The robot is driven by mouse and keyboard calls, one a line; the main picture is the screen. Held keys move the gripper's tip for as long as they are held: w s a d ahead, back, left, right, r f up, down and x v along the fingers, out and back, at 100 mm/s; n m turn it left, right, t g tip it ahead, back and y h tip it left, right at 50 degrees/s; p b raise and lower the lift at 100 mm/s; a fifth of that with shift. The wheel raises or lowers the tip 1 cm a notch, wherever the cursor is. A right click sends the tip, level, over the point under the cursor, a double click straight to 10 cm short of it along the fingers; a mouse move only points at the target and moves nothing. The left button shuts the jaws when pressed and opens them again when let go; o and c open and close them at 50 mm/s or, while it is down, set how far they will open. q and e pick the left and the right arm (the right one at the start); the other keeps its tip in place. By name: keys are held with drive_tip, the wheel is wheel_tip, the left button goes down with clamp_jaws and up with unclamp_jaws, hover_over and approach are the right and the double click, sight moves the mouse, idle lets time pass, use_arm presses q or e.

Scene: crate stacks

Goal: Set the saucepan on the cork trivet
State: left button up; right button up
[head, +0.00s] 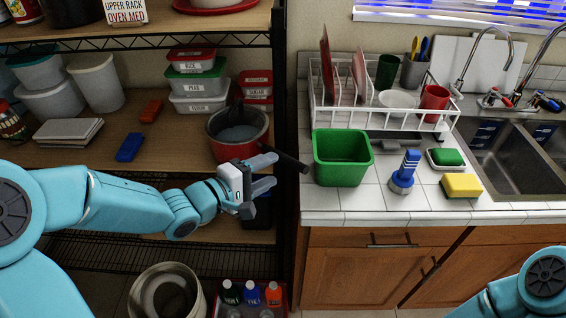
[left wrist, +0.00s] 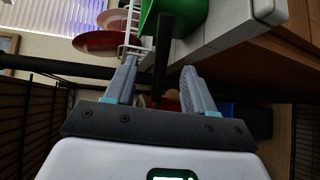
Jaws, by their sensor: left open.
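The saucepan (head: 226,152) is red with a dark rim and a greyish inside. It stands upright on the middle shelf of the rack, its black handle (head: 293,162) sticking out to the right past the rack post. My left gripper (head: 270,171) is open in front of the pan, close to the handle. In the left wrist view the black handle (left wrist: 161,62) runs between the two spread fingers, with gaps on both sides. I cannot make out a cork trivet in either view. My right gripper is out of the head view; only part of that arm shows.
The rack's black post stands between shelf and counter. A green bin (head: 342,172), a blue-handled brush (head: 404,174), a yellow sponge (head: 461,186) and a white dish rack (head: 388,121) stand on the tiled counter. Food boxes (head: 198,85) sit behind the pan.

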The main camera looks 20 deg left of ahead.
use_arm(q)
drive_tip(key=f+v, duration=0.1)
drive_tip(key=v, duration=0.4)
drive_tip(key=s+d+f+m+g+y, duration=0.1)
drive_tip(key=s+d+f+m+g, duration=0.15)
drive_tip(key=f, duration=0.85)
drive_tip(key=s+d+f+m+g+y, duration=0.15)
drive_tip(key=f+g, duration=0.25)
drive_tip(key=f, duration=0.6)
drive_tip(key=s+d+f+m+g, duration=0.2)
drive_tip(key=s+f+m+g, duration=0.1)
drive_tip(key=s+f, duration=0.3)
drive_tip(key=s+d+f+m+g+y, duration=0.1)
drive_tip(key=s+d+f+m+g, duration=0.1)
drive_tip(key=s+f, duration=0.4)
drive_tip(key=shift+s+d+f+m+g, duration=0.35)
drive_tip(key=shift+s+m+g, duration=0.5)
drive_tip(key=shift+s+m, duration=0.3)
drive_tip(key=shift+c, duration=1.1)
drive_tip(key=shift+a, duration=0.1)
